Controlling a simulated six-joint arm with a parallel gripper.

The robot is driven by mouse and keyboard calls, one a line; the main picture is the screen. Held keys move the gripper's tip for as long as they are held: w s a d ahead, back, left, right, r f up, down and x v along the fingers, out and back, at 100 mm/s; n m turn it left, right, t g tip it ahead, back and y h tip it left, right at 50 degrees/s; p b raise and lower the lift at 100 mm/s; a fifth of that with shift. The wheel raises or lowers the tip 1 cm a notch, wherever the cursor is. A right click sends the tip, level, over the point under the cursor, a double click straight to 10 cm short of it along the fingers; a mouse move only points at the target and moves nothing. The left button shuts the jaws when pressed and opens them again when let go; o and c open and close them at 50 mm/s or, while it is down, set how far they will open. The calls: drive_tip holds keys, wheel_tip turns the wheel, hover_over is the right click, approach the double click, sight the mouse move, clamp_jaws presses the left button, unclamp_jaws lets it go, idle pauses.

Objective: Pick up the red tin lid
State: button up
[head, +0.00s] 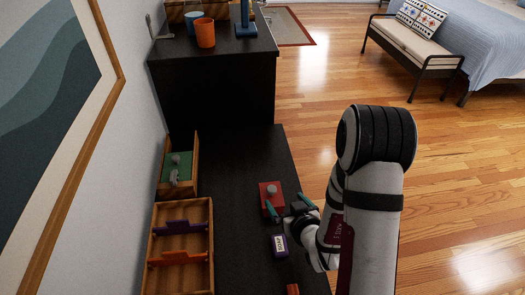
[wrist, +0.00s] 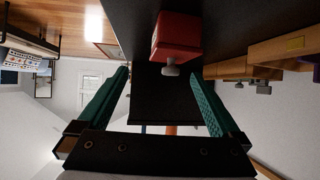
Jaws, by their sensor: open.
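The red tin lid (head: 265,200) is a square red top with a grey knob (head: 271,188) on the dark desk. In the wrist view it shows as a red block (wrist: 176,38) with the knob (wrist: 170,69) between and just beyond my fingertips. I cannot make out a seam between lid and tin. My gripper (head: 284,202) is open, with teal fingers spread, at the near right side of the red tin in the head view. The fingers also show in the wrist view (wrist: 161,73), with nothing between them.
A purple soap box (head: 279,246) and an orange piece (head: 293,289) lie nearer on the desk. Wooden trays (head: 210,240) line the left wall, one holding purple and orange parts. An orange cup (head: 205,33) stands on the far dark cabinet. Bare desk lies between trays and tin.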

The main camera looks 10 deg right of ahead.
sight(274, 193)
drive_tip(key=shift+a+f+n+t+y, duration=0.25)
drive_tip(key=shift+a+n+t+y, duration=0.05)
drive_tip(key=shift+a+t, duration=0.1)
drive_tip(key=shift+w+a, duration=0.15)
drive_tip(key=x, duration=0.7)
drive_tip(key=shift+w+a, duration=0.1)
drive_tip(key=shift+a, duration=0.05)
drive_tip(key=shift+r, duration=0.1)
drive_tip(key=c, duration=1.1)
